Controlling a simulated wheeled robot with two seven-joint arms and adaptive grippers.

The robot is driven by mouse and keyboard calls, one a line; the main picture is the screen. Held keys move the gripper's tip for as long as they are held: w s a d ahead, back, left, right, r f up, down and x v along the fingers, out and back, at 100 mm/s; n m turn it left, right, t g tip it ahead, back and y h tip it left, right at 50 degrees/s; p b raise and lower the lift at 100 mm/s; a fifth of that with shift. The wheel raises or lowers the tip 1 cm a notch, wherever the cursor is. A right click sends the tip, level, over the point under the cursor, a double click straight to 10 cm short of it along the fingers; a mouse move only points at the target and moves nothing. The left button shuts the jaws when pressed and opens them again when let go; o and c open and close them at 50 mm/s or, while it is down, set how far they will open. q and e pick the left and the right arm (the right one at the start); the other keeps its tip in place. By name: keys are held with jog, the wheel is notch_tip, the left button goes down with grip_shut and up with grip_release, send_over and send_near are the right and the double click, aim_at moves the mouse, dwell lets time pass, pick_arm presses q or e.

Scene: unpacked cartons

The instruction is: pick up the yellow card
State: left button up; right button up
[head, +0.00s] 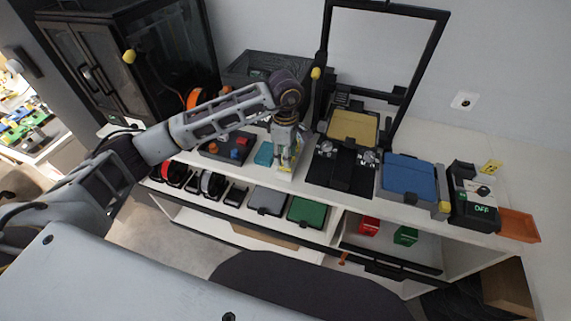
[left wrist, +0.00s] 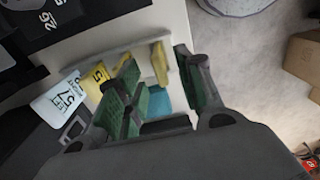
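In the left wrist view, a narrow yellow piece (left wrist: 160,63), perhaps a card seen nearly edge-on, stands just beyond the gap between the fingertips of my left gripper (left wrist: 160,85). My left gripper is open, with green pads, and nothing is visibly clamped. In the head view it points down at the shelf (head: 287,152), over a pale holder with a small yellow patch (head: 284,169), mostly hidden. My right gripper is not in view.
A teal block (head: 264,154) is close left of the gripper. A black-framed printer (head: 340,178) stands to the right, with a blue box (head: 408,177) beyond. A dark tray (head: 227,147) is left. Grey and green boxes (head: 307,210) line the front. An orange tray (head: 519,226) is far right.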

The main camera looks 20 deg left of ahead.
pick_arm(q)
jog(key=shift+f, duration=1.3)
grip_shut()
